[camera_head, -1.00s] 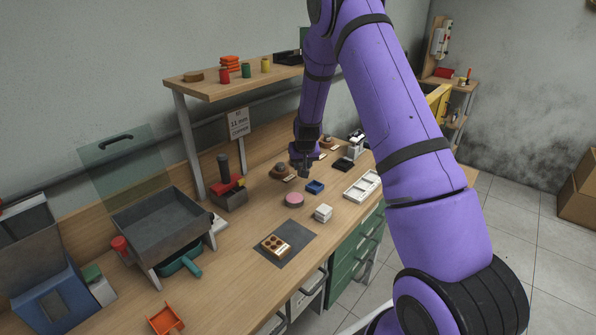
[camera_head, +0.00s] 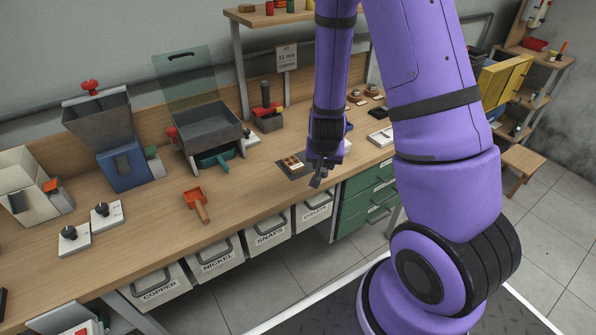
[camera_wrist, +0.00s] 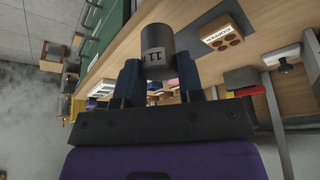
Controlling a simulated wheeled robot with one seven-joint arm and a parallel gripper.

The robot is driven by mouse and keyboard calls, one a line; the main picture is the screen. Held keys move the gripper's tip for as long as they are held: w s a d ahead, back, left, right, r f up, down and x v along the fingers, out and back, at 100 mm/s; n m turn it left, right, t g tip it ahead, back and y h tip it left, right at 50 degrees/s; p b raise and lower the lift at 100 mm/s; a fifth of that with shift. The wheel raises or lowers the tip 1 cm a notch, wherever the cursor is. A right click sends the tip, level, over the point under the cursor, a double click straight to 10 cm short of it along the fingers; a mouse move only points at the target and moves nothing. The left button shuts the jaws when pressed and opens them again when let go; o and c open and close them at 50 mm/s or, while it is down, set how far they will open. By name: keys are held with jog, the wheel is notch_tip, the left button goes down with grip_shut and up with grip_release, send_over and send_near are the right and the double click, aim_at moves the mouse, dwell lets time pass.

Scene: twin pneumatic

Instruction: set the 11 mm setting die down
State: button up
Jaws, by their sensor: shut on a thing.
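The 11 mm setting die (camera_wrist: 155,42) is a grey cylinder marked "11" in the wrist view. My gripper (camera_wrist: 158,76) is shut on it, one dark finger on each side. In the head view my gripper (camera_head: 318,178) hangs near the bench's front edge, just right of a dark mat (camera_head: 288,174). The die is too small and dark there to make out clearly. On the mat sits a wooden block with copper-coloured round spots (camera_head: 293,162). It also shows in the wrist view (camera_wrist: 212,28), with a "COPPER" label.
A sign (camera_head: 287,57) reads 11 mm copper. A press with a red part (camera_head: 267,117), a grey tray on legs (camera_head: 208,127) and an orange scoop (camera_head: 196,202) stand to the left. Labelled bins (camera_head: 217,262) sit under the bench edge. Bare benchtop lies left of the mat.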

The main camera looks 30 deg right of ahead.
jog(key=shift+s+a, duration=0.2)
jog(key=shift+s, duration=0.3)
jog(key=w+d, duration=0.2)
jog(key=w, duration=0.2)
jog(key=w+d+f, duration=0.1)
jog(key=w+d, duration=0.1)
jog(key=w, duration=0.3)
jog(key=w+d, duration=0.2)
jog(key=w, duration=0.3)
jog(key=shift+d+f, duration=0.2)
jog(key=shift+f, duration=1.75)
jog(key=shift+f, duration=0.15)
jog(key=o, duration=1.1)
